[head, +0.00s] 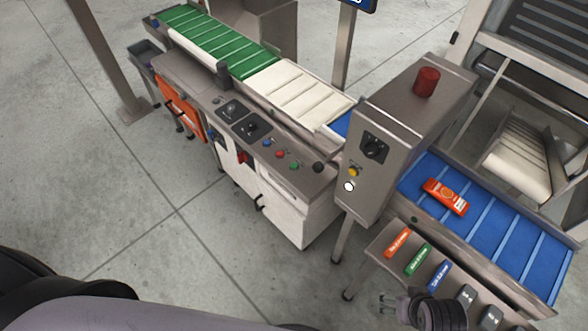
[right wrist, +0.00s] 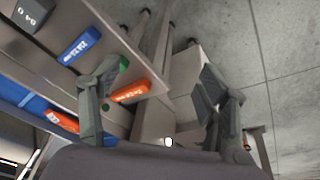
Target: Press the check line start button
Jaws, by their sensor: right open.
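A grey steel control cabinet (head: 378,165) stands at the middle right. Its front face carries a black rotary knob (head: 373,148), a yellow button (head: 354,171) and a white button (head: 348,186). A bright white spot low in the right wrist view may be the same white button. A separate console (head: 225,110) to the left has several small buttons, including a red one (head: 280,155) and a green one (head: 294,167). No label names the start button legibly. My right gripper (head: 388,303) is open and empty, in front of and below the cabinet. My left gripper is out of view.
A blue conveyor belt (head: 500,232) with an orange packet (head: 446,196) runs right of the cabinet. A shelf holds orange (head: 397,243), green (head: 418,260) and blue (head: 440,276) labelled blocks near my right gripper. The floor (head: 130,215) at left is clear.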

